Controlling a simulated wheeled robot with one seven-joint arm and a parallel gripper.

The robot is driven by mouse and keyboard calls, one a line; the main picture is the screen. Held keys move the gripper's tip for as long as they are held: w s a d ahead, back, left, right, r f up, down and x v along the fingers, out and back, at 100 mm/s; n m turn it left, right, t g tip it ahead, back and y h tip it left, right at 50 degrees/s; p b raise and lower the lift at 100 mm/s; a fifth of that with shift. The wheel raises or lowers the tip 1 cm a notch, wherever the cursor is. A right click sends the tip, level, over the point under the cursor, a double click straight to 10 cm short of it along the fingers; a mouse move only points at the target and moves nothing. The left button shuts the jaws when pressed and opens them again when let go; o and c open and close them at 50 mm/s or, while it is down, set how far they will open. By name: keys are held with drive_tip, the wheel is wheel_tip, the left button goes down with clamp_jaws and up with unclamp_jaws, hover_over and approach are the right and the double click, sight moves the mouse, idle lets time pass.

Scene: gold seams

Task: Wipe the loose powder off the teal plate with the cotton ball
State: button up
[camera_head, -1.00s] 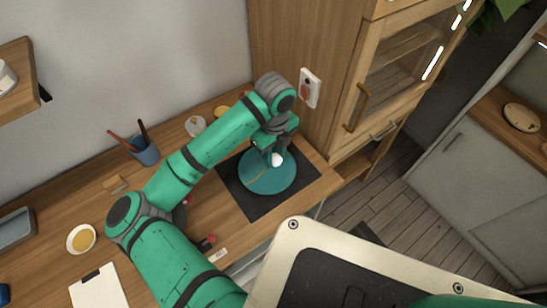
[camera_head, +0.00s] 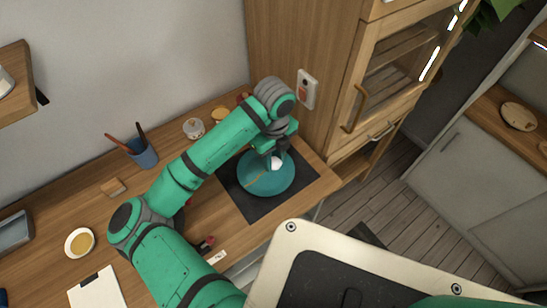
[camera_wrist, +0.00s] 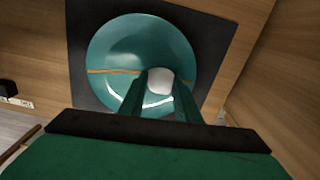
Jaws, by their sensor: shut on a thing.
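The teal plate (camera_head: 258,182) lies on a dark mat (camera_head: 247,205) at the right end of the counter. A gold seam runs across it, clear in the wrist view (camera_wrist: 112,71). My gripper (camera_head: 274,164) is over the plate, shut on the white cotton ball (camera_head: 276,163). The cotton ball also shows between the fingertips in the wrist view (camera_wrist: 158,80). It is at the plate's surface, though I cannot tell whether it touches. I cannot make out loose powder; white streaks near the fingers in the wrist view may be glare.
A wooden cabinet (camera_head: 335,120) stands close on the right of the plate. A blue cup with brushes (camera_head: 142,155), a glass jar (camera_head: 193,128), a bowl of gold powder (camera_head: 80,242) and a clipboard (camera_head: 95,290) are on the counter (camera_head: 45,262).

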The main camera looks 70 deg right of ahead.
sight(259, 179)
drive_tip(key=shift+w+d, duration=0.1)
drive_tip(key=shift+d, duration=0.05)
idle(0.3)
drive_tip(key=shift+w+a, duration=0.5)
drive_tip(key=shift+a, duration=1.2)
drive_tip(key=shift+w+a, duration=0.5)
drive_tip(key=shift+w, duration=0.3)
drive_tip(key=shift+a, duration=0.15)
drive_tip(key=shift+s+a, duration=0.15)
drive_tip(key=shift+a, duration=0.6)
